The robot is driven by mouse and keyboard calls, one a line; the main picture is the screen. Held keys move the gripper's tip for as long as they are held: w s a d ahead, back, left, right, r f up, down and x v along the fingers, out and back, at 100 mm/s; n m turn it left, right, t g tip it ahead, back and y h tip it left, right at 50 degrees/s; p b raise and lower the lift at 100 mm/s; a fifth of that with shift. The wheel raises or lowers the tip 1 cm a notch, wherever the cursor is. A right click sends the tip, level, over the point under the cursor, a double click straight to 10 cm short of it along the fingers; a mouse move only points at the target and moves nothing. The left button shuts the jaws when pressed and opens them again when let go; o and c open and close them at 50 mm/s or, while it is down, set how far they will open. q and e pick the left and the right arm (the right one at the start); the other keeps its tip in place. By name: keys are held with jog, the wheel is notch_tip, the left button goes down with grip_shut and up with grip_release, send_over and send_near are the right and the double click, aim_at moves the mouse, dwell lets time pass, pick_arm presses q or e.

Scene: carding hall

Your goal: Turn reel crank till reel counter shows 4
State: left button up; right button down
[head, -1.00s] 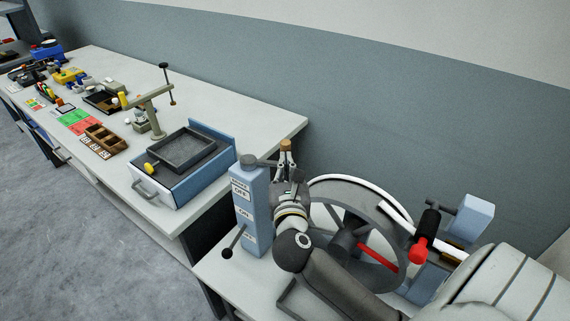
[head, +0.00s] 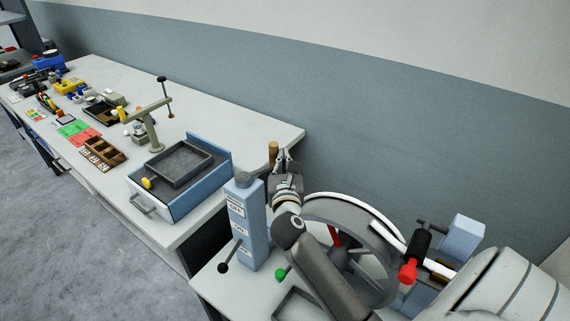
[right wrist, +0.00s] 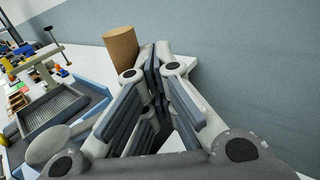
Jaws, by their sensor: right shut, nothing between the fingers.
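The reel is a large grey wheel with a pale rim (head: 350,203), right of centre in the head view. A red spoke (head: 334,236) shows beside its hub, partly behind my right arm. A brown cylindrical piece, seemingly the crank's handle (head: 273,151), stands just left of my right gripper (head: 284,160). In the right wrist view the handle (right wrist: 121,46) is beyond and left of the fingers (right wrist: 158,55), not between them. My right gripper is shut and empty. I cannot make out a counter reading. My left gripper is out of view.
A blue post (head: 246,225) with ON and OFF labels and a black-knobbed lever stands left of the reel. A green knob (head: 280,273) is low beside it. A black cylinder with a red end (head: 414,255) is right. A blue tray box (head: 180,178) sits on the long bench.

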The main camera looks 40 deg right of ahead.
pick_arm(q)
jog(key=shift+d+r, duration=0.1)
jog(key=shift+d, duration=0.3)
pick_arm(e)
jog(key=shift+w, duration=0.45)
jog(key=shift+d, duration=0.1)
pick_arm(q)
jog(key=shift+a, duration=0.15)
